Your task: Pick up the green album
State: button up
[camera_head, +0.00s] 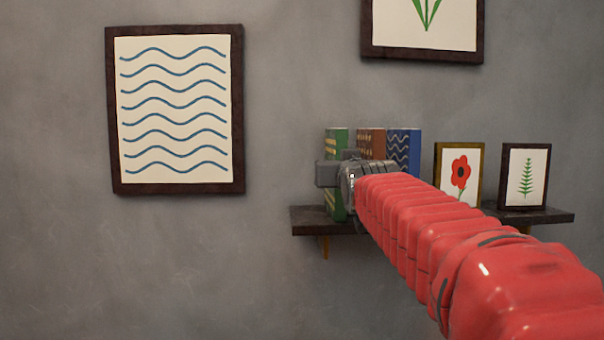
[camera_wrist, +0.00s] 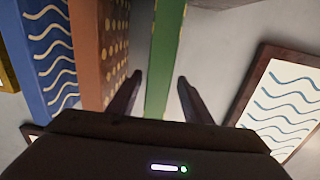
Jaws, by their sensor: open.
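The green album (camera_head: 337,139) stands upright at the left end of a row of books on the wall shelf. My gripper (camera_head: 328,174) is in front of it and hides its middle; its lower part shows below the gripper. In the wrist view the green album (camera_wrist: 167,48) shows as a narrow green spine running between the two fingers. My gripper (camera_wrist: 160,76) is open, one finger on each side of the spine, with visible gaps. How deep the fingers reach cannot be told.
A brown album (camera_head: 371,142) and a blue album (camera_head: 405,148) stand right of the green one on the dark shelf (camera_head: 303,219). Framed poppy (camera_head: 460,168) and fern (camera_head: 526,174) pictures stand further right. A wave picture (camera_head: 175,110) hangs left. The shelf's left end is bare.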

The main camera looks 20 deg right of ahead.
jog(key=x, duration=0.5)
jog(key=shift+d, duration=0.15)
dwell(0.4)
jog(key=shift+c, duration=0.4)
grip_shut()
dwell(0.4)
jog(key=shift+r, duration=0.1)
